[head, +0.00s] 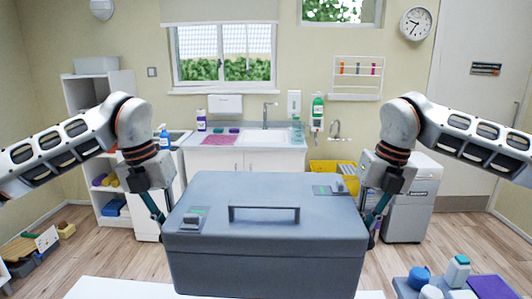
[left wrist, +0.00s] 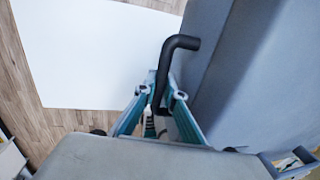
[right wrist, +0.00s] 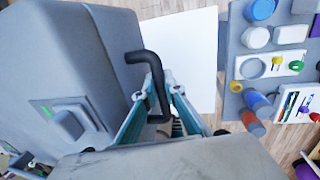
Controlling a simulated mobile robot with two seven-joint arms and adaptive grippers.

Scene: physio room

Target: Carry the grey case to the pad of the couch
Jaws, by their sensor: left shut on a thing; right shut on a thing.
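The grey case (head: 266,238) is a large closed box with a top handle and two latches, held roughly level in front of me. My left gripper (head: 160,216) is shut on the black handle on the case's left side; that handle (left wrist: 180,45) shows between the fingers in the left wrist view. My right gripper (head: 374,219) is shut on the matching right handle (right wrist: 146,58).
A grey trolley or tray (right wrist: 238,62) with bottles, pots and cards stands close on the right. A sink counter (head: 240,140), a white shelf unit (head: 105,208) and a grey cabinet (head: 410,205) stand farther back. Wooden floor (head: 110,250) is open on the left.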

